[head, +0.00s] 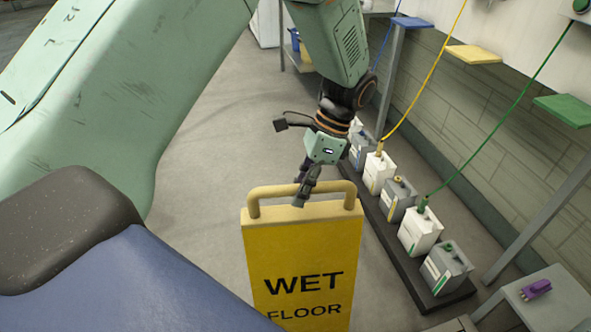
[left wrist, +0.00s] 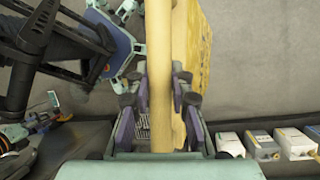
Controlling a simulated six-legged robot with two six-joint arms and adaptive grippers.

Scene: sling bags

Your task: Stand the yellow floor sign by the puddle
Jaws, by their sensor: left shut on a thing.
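The yellow floor sign (head: 303,262) with black "WET FLOOR" lettering hangs upright in the middle of the head view, its lower part cut off by the frame. My left gripper (head: 303,192) is at its top handle and is shut on it. In the left wrist view the sign (left wrist: 195,50) runs up between the fingers of my left gripper (left wrist: 160,100). I cannot tell from these frames whether the sign's foot touches the floor. No puddle is visible. My right gripper is not seen in the head view.
Several white and grey jugs (head: 420,231) stand on a dark low tray (head: 415,283) along the wall on the right. A small table (head: 560,300) with a purple object (head: 536,289) is at lower right. Grey floor (head: 205,215) to the left of the sign is clear.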

